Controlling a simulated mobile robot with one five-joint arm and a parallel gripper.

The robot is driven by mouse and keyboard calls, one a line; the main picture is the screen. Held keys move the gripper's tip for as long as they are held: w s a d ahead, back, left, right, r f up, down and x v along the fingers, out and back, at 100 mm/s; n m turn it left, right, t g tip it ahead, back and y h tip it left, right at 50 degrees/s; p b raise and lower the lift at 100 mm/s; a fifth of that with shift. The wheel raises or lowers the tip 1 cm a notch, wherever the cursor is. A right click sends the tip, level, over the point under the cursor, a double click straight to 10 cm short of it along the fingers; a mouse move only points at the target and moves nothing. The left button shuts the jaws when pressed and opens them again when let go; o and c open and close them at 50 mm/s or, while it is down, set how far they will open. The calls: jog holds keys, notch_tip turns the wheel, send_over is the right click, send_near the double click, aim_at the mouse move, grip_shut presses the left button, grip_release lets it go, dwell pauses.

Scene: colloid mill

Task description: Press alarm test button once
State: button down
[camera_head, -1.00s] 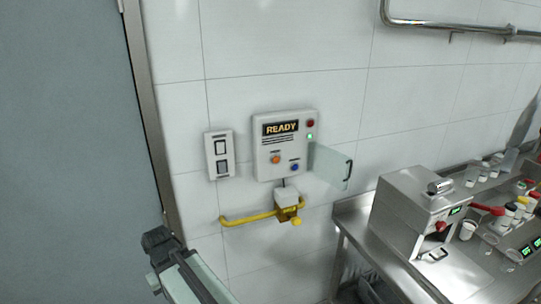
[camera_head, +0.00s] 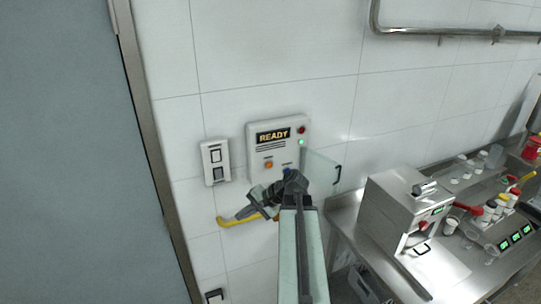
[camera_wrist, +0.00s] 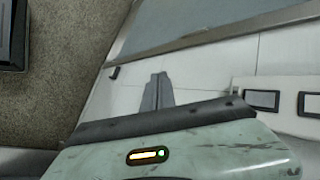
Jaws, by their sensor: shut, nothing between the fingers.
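A white wall panel (camera_head: 252,135) carries a lit READY display (camera_head: 273,135). An orange button (camera_head: 268,165) sits low on its face, and a blue button (camera_head: 288,168) to the right is partly hidden by my arm. I cannot read which one is the alarm test button. A red lamp (camera_head: 301,130) and a lit green lamp (camera_head: 302,142) are at the panel's right. My gripper (camera_head: 240,214) is below the panel, pointing left and down in the head view. In the wrist view its shut, empty fingers (camera_wrist: 157,92) show against the wall.
A clear hinged cover (camera_head: 320,168) stands open at the panel's right. A yellow bar (camera_head: 225,222) runs beneath, partly hidden by my gripper. A steel machine (camera_head: 392,220) stands on a bench at right.

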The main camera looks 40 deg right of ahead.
aim_at(269, 165)
jog(key=s+d+r+m+t+h+p, duration=0.1)
jog(key=s+d+r+m+t, duration=0.1)
jog(key=d+r, duration=0.3)
jog(key=s+d+r+m+t+p, duration=0.1)
jog(key=s+d+r+m+t, duration=0.1)
jog(key=s+d+r, duration=0.3)
jog(key=d+m, duration=0.1)
jog(key=d, duration=0.3)
jog(key=shift+s+d+t+h, duration=0.2)
jog(key=shift+t+h, duration=0.2)
jog(key=w+d, duration=0.1)
jog(key=w, duration=0.1)
jog(key=w+d, duration=0.1)
jog(key=w, duration=0.2)
jog(key=w+d, duration=0.1)
jog(key=w, duration=0.2)
jog(key=shift+w+d, duration=0.1)
jog(key=shift+w, duration=0.1)
dwell(0.9)
jog(key=shift+w+d+p, duration=0.2)
jog(key=shift+w+p, duration=0.1)
